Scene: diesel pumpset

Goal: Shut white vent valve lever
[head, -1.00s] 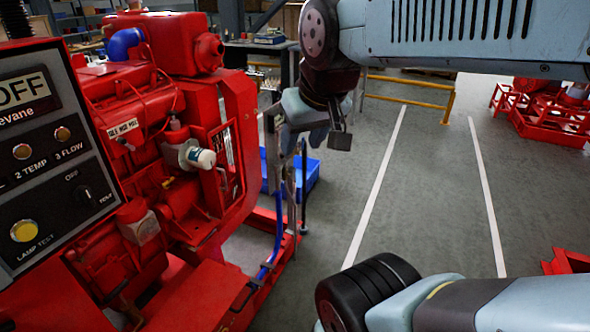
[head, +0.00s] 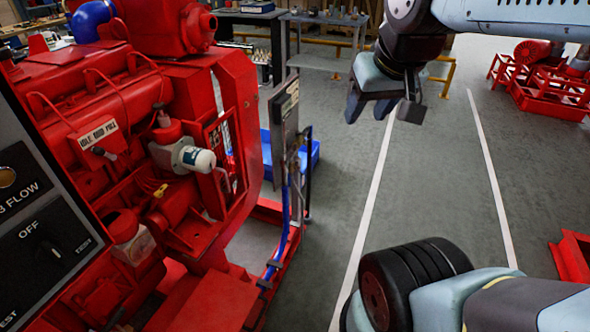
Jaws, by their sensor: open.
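I cannot make out a white vent valve lever for certain in the head view. A white cylindrical part with a dark label (head: 196,159) sticks out from the side of the red engine (head: 130,150); it looks like a filter rather than a lever. My gripper (head: 368,110) hangs at the upper right, over the grey floor. Its two fingers point down and left, apart, with nothing between them. It is clear of the engine and touches nothing.
A control panel (head: 40,240) with knobs fills the left edge. A thin upright panel on a post (head: 285,125) stands right of the engine, with a blue bin (head: 310,155) behind it. Red pump frames (head: 545,88) stand far right. The floor between white lines is clear.

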